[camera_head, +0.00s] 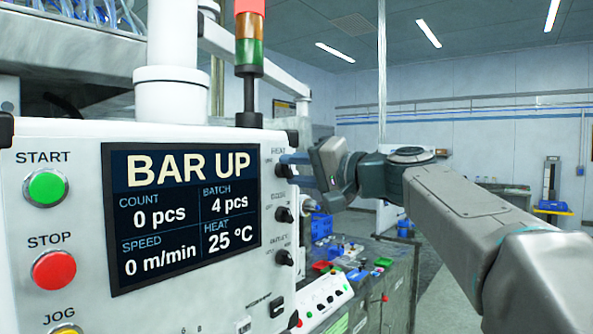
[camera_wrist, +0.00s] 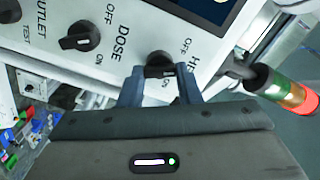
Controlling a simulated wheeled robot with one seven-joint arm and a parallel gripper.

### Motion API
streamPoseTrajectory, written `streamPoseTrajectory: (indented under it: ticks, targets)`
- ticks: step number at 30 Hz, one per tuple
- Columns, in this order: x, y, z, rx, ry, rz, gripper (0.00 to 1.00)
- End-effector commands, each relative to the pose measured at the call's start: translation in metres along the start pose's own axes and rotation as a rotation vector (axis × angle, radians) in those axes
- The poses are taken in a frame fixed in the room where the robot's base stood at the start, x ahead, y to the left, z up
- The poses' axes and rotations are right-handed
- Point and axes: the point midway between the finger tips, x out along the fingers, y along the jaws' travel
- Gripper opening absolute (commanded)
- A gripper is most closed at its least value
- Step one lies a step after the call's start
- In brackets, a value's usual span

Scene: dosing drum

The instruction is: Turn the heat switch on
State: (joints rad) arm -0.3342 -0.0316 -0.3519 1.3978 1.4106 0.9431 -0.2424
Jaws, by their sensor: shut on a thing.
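The heat switch (camera_wrist: 159,66) is a black rotary knob on the white panel, in the upper middle of the wrist view. Its label is partly cut off, with OFF readable beside it. My gripper (camera_wrist: 160,78) has one finger on each side of the knob and is shut on it. In the head view my gripper (camera_head: 296,168) reaches the panel from the right at the HEAT label, and its fingers largely hide the knob. Which way the knob points is hard to tell. The display (camera_head: 185,215) reads BAR UP, heat 25 °C and speed 0 m/min.
The dose knob (camera_head: 283,214) and outlet knob (camera_head: 284,258) sit below the heat switch. Start (camera_head: 46,187) and stop (camera_head: 53,270) buttons are at the left. A signal tower (camera_head: 249,45) stands above, and a cluttered bench (camera_head: 350,270) is behind.

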Motion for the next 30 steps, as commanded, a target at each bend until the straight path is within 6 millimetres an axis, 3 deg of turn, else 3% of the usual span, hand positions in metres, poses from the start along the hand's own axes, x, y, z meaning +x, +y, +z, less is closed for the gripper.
streamPoseTrajectory:
  ticks: [8, 30]
  targets:
    - [-0.0003, 0.001, -0.0001, 0.154, 0.0, 0.002, 0.08]
    - [-0.0004, 0.002, 0.0005, 0.815, 0.0, 0.002, 0.08]
